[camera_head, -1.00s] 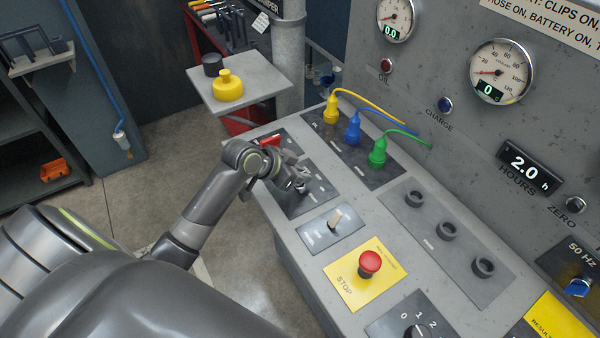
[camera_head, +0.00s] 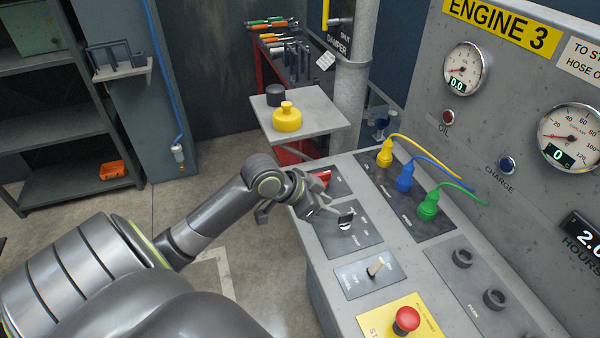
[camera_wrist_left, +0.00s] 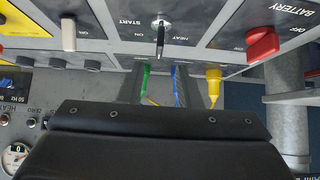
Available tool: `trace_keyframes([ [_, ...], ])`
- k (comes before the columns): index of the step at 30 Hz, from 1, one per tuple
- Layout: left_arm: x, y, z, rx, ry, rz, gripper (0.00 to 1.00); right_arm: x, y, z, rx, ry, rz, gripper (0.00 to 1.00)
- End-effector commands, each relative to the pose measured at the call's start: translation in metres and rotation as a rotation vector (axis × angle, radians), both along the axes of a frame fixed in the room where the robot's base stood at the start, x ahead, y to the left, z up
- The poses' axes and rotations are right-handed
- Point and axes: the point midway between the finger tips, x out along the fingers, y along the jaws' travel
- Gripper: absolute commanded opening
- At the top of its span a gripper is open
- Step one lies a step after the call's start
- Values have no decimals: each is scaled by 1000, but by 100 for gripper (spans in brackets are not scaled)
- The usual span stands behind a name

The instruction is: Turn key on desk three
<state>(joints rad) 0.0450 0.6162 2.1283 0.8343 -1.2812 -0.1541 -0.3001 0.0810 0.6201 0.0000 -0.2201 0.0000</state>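The key (camera_head: 346,218) has a dark head and stands in a switch on a dark plate on the sloping desk marked Engine 3. In the left wrist view the key (camera_wrist_left: 160,38) is near the top middle, among the labels START, ON, HEAT and OFF. My left gripper (camera_head: 305,203) is just left of the key in the head view, with its fingers apart and nothing between them. A gap shows between gripper and key. The dark gripper body fills the lower part of the wrist view. My right gripper is not in view.
A red battery switch (camera_head: 322,176) is just behind the gripper. Yellow, blue and green plugs (camera_head: 404,180) with cables stand to the right. A toggle switch (camera_head: 376,266) and red stop button (camera_head: 406,320) are nearer. A side shelf (camera_head: 325,118) holds a yellow knobbed object (camera_head: 287,117).

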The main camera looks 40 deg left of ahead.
Motion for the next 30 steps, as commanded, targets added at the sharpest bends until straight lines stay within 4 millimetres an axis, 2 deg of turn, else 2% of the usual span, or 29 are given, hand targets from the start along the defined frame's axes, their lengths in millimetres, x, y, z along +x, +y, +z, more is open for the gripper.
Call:
trace_keyframes([
  [6, -19, 12, 22, 5, -1, -2, 31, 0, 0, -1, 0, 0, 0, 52],
  [18, -45, 27, 53, 5, 0, 0, 31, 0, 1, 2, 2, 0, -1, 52],
  [30, -57, 33, 66, -1, 0, -1, 31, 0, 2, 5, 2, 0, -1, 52],
])
